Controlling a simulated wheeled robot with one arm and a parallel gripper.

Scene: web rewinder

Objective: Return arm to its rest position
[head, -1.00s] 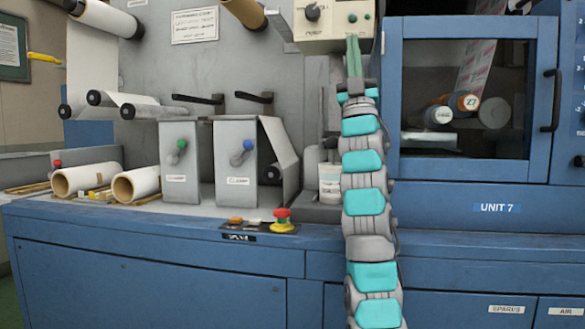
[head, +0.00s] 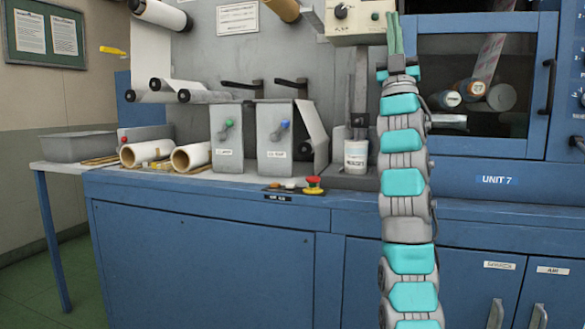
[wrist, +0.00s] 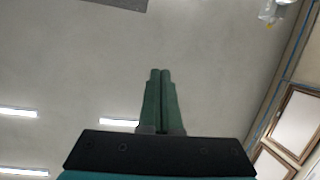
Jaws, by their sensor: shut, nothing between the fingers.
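My arm stands almost straight up in the right half of the head view, in front of the blue machine (head: 200,255). Behind the fingers in the wrist view is only the ceiling (wrist: 200,45).
A windowed cabinet (head: 548,90) marked UNIT 7 is right of my arm. Left of it are a white tub (head: 356,155), a red stop button (head: 313,183), two lever boxes (head: 228,140) and paper rolls (head: 190,157). A side table (head: 45,180) with a grey bin (head: 78,146) stands far left.

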